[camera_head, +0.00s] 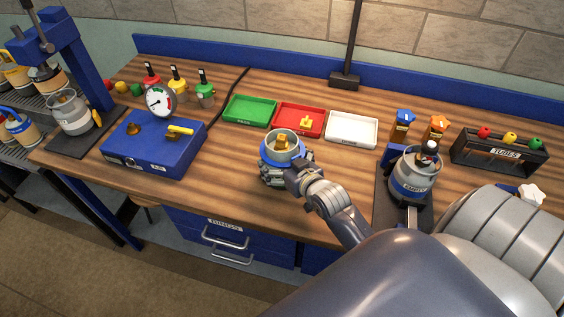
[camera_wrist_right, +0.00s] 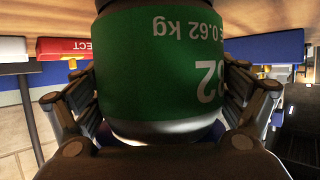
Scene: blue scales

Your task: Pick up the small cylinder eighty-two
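The small cylinder eighty-two (camera_wrist_right: 165,65) fills the right wrist view, with a green label that reads "82" and "0.62 kg" upside down. In the head view a cylinder with a blue collar and a brass valve (camera_head: 283,141) stands in my right gripper at the front middle of the bench; its label is hidden. My right gripper (camera_head: 286,172) has its fingers along both sides of it, and in the right wrist view (camera_wrist_right: 160,90) they appear to press against it. Whether its base touches the bench is hidden. My left gripper is not in view.
Behind it lie a green tray (camera_head: 231,119), a red tray (camera_head: 280,131) holding a yellow piece, and a white tray (camera_head: 349,142). A blue gauge box (camera_head: 140,160) stands to the left. A grey cylinder (camera_head: 408,188) on a dark stand is close on the right.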

